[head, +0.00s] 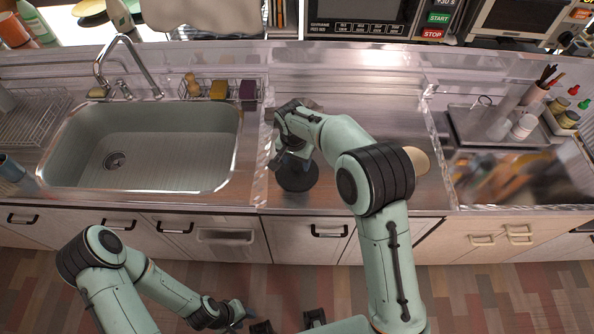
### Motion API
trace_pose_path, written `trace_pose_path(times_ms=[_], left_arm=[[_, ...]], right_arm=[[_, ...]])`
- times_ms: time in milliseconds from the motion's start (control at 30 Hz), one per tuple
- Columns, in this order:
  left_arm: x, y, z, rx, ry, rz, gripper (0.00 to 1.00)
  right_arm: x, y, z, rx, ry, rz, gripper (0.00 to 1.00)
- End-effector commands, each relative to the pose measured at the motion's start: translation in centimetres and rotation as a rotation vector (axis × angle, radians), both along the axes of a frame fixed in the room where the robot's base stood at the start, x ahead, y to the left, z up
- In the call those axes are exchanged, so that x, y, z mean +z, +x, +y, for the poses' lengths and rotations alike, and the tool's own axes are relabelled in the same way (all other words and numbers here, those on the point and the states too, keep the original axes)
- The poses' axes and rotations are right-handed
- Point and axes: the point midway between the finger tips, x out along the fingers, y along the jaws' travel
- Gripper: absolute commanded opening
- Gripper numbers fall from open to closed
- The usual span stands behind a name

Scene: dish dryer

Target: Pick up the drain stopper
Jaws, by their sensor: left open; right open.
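A dark round disc that looks like the drain stopper (297,179) lies on the metal counter (240,185) just right of the sink. My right gripper (287,158) is open and points down over the far part of the disc, hiding some of it. I cannot tell whether the fingers touch it. My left gripper (240,317) is open and empty, low in front of the cabinets and away from the counter. The sink (180,165) looks empty, with a dark drain hole (114,160) at its left.
A faucet (128,65) stands behind the sink, beside a wire rack (225,88) with sponges. A beige round item (418,160) lies partly behind my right arm. A tray with cups (522,127) and jars is at the right. The counter's middle is mostly clear.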

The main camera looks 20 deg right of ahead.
Motion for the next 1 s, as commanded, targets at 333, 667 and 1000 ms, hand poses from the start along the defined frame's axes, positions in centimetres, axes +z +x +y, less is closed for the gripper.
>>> trace_pose_path(times_ms=[333,667,1000], left_arm=[[0.1,0.1,0.0,-0.001,0.000,-0.001,0.43],[0.1,0.1,0.0,0.000,0.000,-0.001,0.43],[0.2,0.1,0.0,0.001,0.001,-0.002,0.43]], right_arm=[[-2.8,0.3,-0.2,-0.001,0.001,-0.001,0.57],[-2.7,0.3,-0.2,0.000,0.001,-0.001,0.00],[-2.1,0.4,-0.1,0.000,0.000,-0.003,0.00]])
